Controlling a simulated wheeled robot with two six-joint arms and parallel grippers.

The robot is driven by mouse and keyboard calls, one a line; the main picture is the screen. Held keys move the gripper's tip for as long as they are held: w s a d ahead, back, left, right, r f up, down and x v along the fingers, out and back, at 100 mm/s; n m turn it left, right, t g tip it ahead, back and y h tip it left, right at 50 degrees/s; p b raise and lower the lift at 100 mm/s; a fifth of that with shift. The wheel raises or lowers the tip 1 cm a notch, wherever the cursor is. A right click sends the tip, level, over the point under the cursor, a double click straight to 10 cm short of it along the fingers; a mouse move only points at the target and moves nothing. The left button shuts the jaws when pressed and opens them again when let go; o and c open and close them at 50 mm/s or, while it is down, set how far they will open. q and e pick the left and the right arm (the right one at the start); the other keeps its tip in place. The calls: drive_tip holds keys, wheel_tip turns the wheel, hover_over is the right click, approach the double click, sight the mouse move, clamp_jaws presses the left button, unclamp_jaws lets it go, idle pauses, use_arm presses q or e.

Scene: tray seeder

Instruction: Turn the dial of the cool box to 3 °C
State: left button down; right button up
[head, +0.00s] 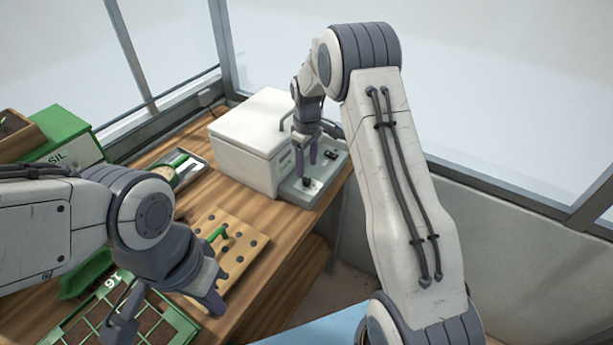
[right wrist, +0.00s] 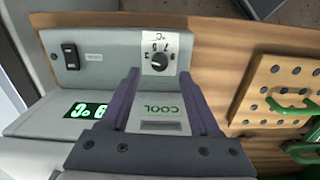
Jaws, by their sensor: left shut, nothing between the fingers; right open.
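The white cool box (head: 235,145) stands at the far end of the bench, with a grey control panel (head: 325,180) beside it. In the right wrist view the panel carries a dark round dial (right wrist: 160,60) on a white label with numbers. A lit green display (right wrist: 88,112) appears upside down; I cannot read it surely. My right gripper (head: 308,168) points down over the panel, open; in the right wrist view its fingers (right wrist: 160,74) are spread, with the dial just beyond the tips. I cannot tell whether they touch it. My left gripper (head: 170,307) is shut and empty above the bench's near part.
A black rocker switch (right wrist: 69,57) sits on the panel beside the dial. A wooden board with holes (head: 240,262) and a green handle lies on the bench. A green-framed tray (head: 180,325) lies near my left gripper. Windows close off the back.

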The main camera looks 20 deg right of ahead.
sight(307, 179)
drive_tip(key=shift+r+b, duration=0.35)
drive_tip(key=shift+r, duration=2.2)
